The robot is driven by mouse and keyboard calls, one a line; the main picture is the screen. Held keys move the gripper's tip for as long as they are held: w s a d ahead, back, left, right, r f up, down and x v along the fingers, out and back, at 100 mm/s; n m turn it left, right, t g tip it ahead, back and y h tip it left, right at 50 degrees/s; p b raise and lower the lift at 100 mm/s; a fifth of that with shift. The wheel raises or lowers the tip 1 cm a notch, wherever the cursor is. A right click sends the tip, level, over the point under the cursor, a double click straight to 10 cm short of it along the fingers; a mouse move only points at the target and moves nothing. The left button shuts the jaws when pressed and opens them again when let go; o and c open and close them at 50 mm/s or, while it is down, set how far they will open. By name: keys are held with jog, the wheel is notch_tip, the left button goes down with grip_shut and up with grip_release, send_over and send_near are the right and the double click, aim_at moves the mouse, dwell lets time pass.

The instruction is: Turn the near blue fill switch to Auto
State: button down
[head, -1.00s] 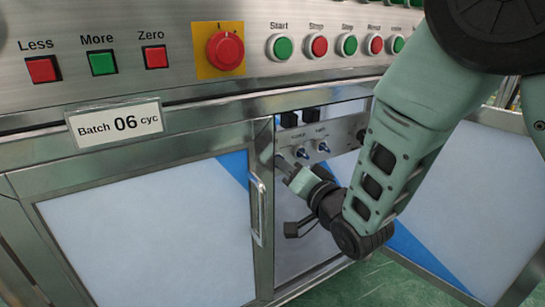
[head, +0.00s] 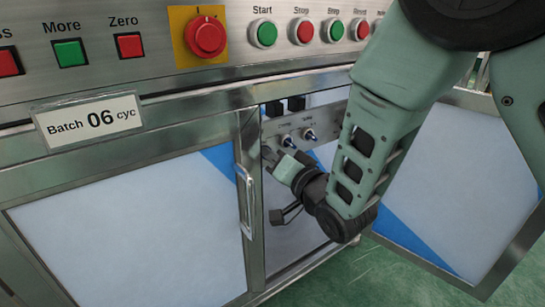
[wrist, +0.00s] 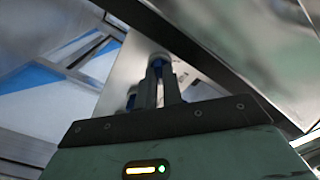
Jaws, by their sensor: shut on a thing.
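My gripper (head: 268,153) reaches into the open cabinet to a grey control panel (head: 298,121). In the wrist view my gripper (wrist: 158,82) has its two fingers shut on a blue switch (wrist: 157,62), whose blue top shows between the fingertips. In the head view this switch is hidden by my fingers. Two more blue-tipped switches (head: 289,141) and (head: 309,134) stand just right of my fingers on the panel, free of them. One other blue switch (wrist: 131,97) shows left of the fingers in the wrist view. The setting of the held switch cannot be read.
Two black blocks (head: 284,104) sit above the panel. The left door (head: 130,230) has a metal handle (head: 246,200) close to my gripper. The right door (head: 460,190) stands open. A red knob (head: 206,36) and push buttons line the upper console.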

jog(key=shift+n+p, duration=1.7)
jog(key=shift+n, duration=7.1)
jog(key=c, duration=1.5)
grip_release()
jog(key=shift+c, duration=0.2)
